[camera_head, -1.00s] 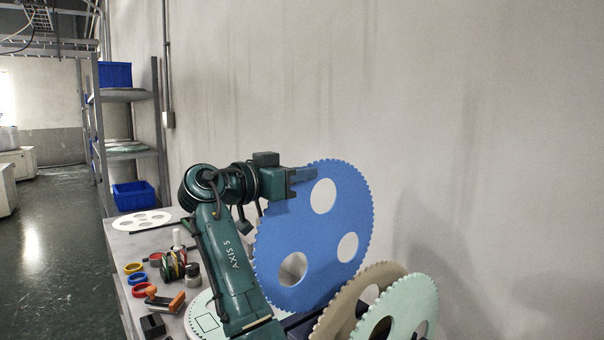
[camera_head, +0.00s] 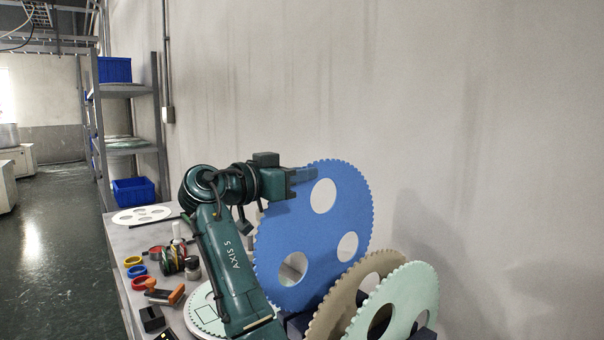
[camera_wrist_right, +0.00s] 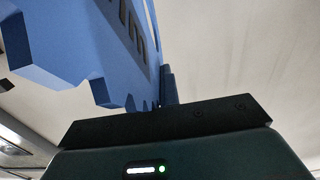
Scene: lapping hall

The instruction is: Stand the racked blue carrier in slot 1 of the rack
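The blue carrier (camera_head: 300,235) is a large toothed disc with round holes, upright in the head view. My right gripper (camera_head: 302,178) is shut on its upper edge from the left side. In the right wrist view the blue carrier (camera_wrist_right: 95,45) rises close in front of the gripper (camera_wrist_right: 168,90). The rack (camera_head: 298,324) is a dark base, mostly hidden behind the discs and my arm. A tan carrier (camera_head: 345,300) and a pale green carrier (camera_head: 405,295) stand at the right, in front of the blue one. The blue carrier's lower edge is partly hidden, so its seating cannot be told. My left gripper is not in view.
On the table (camera_head: 120,240) lie a white carrier (camera_head: 141,215), coloured rings (camera_head: 137,271), an orange-handled tool (camera_head: 170,295) and a pale green disc (camera_head: 205,312) beside my arm. A wall stands close behind the discs. A shelf (camera_head: 125,150) stands at the back left.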

